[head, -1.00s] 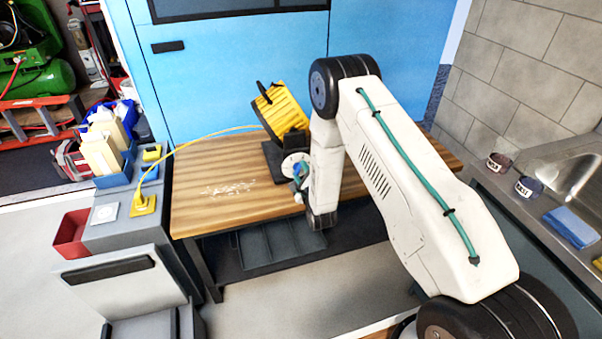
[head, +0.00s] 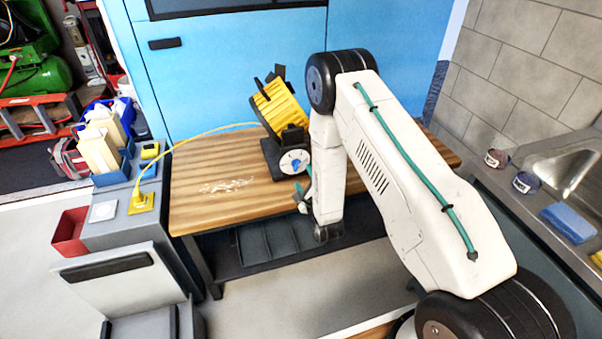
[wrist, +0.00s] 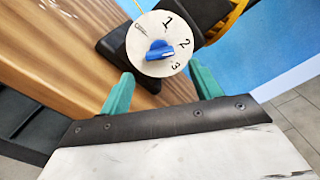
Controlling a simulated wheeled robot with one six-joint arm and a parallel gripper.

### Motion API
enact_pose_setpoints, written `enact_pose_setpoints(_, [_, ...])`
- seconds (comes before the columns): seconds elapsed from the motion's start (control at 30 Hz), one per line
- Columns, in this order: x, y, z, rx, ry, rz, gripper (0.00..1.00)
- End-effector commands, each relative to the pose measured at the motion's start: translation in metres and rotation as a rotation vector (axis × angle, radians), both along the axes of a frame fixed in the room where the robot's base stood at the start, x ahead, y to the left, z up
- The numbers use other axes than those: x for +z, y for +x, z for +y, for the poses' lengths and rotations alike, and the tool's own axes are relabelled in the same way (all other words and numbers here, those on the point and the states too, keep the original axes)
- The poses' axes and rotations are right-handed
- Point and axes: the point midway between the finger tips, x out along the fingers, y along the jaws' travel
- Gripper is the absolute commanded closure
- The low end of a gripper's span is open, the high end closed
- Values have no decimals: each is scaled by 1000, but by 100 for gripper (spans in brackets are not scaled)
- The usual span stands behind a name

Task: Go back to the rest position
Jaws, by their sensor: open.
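My gripper (wrist: 160,90) shows in the wrist view as two green fingers, apart and empty. A round white dial (wrist: 160,45) with a blue knob (wrist: 163,51) and the numbers 1, 2 and 3 lies beyond the fingertips, and the fingers do not touch the knob. In the head view the dial (head: 294,162) is on the front of a yellow and black machine (head: 280,108) on the wooden table. My gripper (head: 304,196) is partly hidden behind my arm there, just below the dial.
The wooden table (head: 225,205) has pale shavings (head: 228,186) on its left part. A yellow cable (head: 205,135) runs from the machine to a yellow box (head: 142,202) on the grey cabinet at left. A sink (head: 565,160) and counter stand at right. Blue doors close the back.

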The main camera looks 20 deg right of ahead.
Motion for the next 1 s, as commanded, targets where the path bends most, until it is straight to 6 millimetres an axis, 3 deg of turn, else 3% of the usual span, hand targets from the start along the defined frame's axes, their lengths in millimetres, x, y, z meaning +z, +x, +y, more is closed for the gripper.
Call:
enact_pose_setpoints(0.2, [0,-19,0,0,0,1,36])
enact_pose_setpoints(0.73, [3,-17,0,0,-9,6,36])
enact_pose_setpoints(0.87, [23,-4,0,1,-75,48,36])
enact_pose_setpoints(1.0, [63,16,-1,16,-223,151,36])
